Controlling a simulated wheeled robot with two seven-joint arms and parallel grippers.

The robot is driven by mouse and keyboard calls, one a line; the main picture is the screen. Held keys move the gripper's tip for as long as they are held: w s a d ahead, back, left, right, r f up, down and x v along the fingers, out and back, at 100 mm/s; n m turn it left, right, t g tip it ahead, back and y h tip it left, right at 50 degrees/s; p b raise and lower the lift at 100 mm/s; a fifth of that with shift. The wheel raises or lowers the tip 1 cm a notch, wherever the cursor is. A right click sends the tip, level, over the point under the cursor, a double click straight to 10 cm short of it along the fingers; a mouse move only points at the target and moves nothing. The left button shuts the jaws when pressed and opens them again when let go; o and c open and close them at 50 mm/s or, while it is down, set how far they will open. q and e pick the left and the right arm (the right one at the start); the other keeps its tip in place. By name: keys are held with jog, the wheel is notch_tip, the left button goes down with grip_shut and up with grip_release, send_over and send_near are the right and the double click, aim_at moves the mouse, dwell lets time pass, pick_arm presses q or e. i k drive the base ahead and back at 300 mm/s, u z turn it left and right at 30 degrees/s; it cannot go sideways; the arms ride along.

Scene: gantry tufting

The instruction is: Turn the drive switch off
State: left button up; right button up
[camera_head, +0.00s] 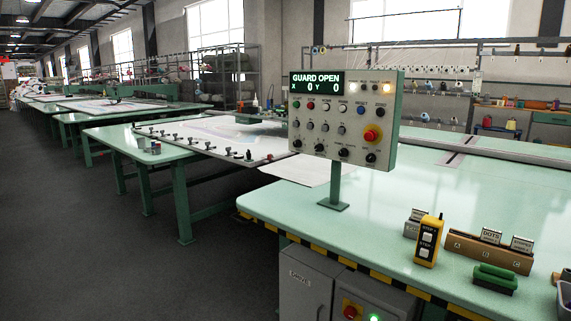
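A grey control panel (344,120) stands on a green post at the near left part of the large table. Its screen (317,83) reads GUARD OPEN, X 0, Y 0. Neither of my grippers is in view.
A yellow handheld remote (428,242), a brown card holder (487,250) and a green-handled brush (495,279) are at the table's near right. A cabinet (306,282) with a red knob (350,312) sits below the striped edge. The floor (90,240) at left is clear.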

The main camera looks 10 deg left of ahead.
aim_at(370, 158)
jog(key=u, duration=1)
jog(key=i, duration=0.6)
jog(key=u, duration=0.55)
jog(key=i, duration=1.45)
jog(key=z, duration=1.15)
jog(key=i, duration=0.75)
jog(key=z, duration=0.85)
